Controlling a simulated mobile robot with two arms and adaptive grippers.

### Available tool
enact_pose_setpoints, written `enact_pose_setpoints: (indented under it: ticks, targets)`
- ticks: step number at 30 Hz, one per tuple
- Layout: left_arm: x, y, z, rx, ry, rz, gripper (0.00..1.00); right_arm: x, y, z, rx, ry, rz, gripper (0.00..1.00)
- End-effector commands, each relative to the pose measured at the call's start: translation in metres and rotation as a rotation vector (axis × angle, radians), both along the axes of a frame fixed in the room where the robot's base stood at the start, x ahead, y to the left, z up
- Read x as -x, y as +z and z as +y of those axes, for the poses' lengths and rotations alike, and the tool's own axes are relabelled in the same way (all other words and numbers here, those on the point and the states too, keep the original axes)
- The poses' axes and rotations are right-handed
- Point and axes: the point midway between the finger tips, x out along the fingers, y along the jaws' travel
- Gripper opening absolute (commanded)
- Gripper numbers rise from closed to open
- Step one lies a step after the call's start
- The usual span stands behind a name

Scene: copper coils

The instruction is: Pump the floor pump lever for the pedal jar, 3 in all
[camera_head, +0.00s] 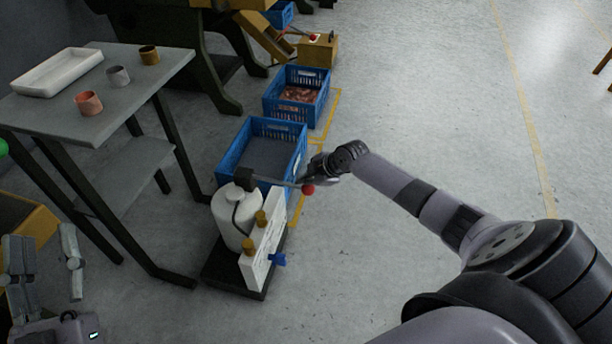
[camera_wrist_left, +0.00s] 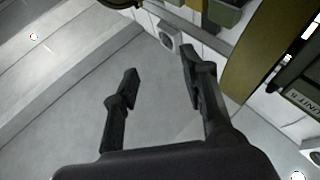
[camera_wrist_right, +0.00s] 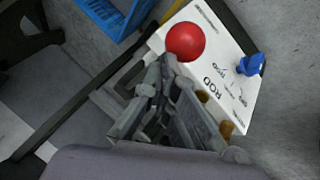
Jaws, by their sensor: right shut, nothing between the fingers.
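The floor pump's white jar (camera_head: 228,222) stands on a black base, with a white panel (camera_head: 262,250) beside it. Its lever (camera_head: 277,184) runs nearly level to the right from a black block on the jar's top and ends in a red ball (camera_head: 308,189). My right gripper (camera_head: 314,174) is shut and empty, right by the ball end. In the right wrist view the red ball (camera_wrist_right: 185,41) shows just beyond the shut fingertips (camera_wrist_right: 166,68); I cannot tell if they touch. My left gripper (camera_head: 45,250) is open and empty at the lower left, away from the pump.
A blue crate (camera_head: 229,153) stands behind the pump, and another blue crate (camera_head: 320,85) holds copper-coloured pieces. A grey table (camera_head: 120,90) at left carries a white tray (camera_head: 57,72) and small cups. The panel has a blue knob (camera_head: 278,259). The floor at right is clear.

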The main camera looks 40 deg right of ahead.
Motion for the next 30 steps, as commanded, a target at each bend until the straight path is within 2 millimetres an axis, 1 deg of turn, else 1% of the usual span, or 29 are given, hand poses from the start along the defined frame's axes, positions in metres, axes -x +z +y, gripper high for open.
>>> enact_pose_setpoints:
  ticks: [1,30]
  targets:
    - [0.000,0.000,0.000,0.001,0.000,-0.003,0.40,0.002,-0.004,-0.001,0.002,-0.001,0.008,0.00]
    - [0.006,0.010,0.000,0.019,-0.004,-0.064,0.40,0.003,-0.008,-0.001,0.002,0.000,0.009,0.00]
